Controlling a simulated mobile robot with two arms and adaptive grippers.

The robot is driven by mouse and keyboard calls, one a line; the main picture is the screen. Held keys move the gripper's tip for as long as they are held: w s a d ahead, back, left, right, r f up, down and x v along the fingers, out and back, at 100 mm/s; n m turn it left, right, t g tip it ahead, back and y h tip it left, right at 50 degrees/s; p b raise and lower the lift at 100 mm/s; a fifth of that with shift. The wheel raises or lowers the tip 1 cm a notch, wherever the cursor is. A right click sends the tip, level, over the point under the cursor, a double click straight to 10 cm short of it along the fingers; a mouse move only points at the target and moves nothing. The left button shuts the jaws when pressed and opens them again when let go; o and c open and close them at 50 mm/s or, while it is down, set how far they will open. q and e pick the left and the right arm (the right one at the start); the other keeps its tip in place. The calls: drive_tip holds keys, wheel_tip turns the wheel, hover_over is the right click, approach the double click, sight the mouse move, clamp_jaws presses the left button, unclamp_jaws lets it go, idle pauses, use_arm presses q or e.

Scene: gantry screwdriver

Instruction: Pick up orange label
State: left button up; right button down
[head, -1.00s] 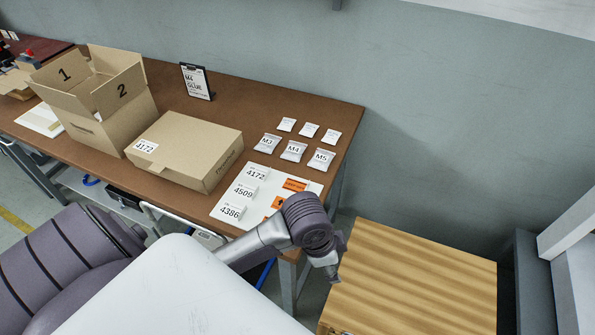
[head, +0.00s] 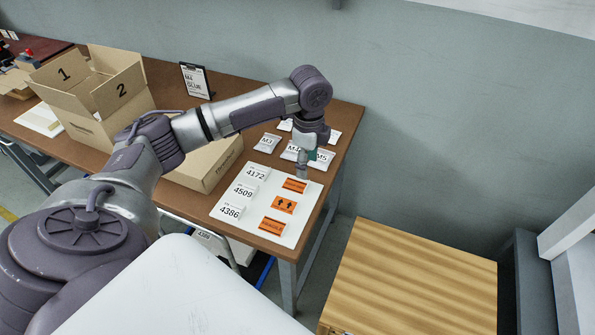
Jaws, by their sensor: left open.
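Orange labels lie in a column on the right side of a white sheet on the brown table. The far one is the top orange label (head: 294,185), the middle orange label (head: 284,204) shows two black arrows, and the near orange label (head: 272,226) lies closest to me. My left gripper (head: 302,176) points down just above the far orange label, close to its far edge. It is open and empty; its fingers look small here and the exact gap to the label is hard to tell. My right gripper is not in view.
White number labels, such as 4509 (head: 243,191), lie on the left of the white sheet (head: 252,213). Small bags, including M3 (head: 267,143), lie behind. A closed carton (head: 205,170) and an open box (head: 108,115) stand left. A wooden crate top (head: 415,280) is at the right.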

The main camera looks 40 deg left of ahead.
sight(307, 190)
use_arm(q)
wheel_tip(307, 190, down, 9)
drive_tip(key=shift+w+r, duration=0.15)
drive_tip(key=c, duration=0.5)
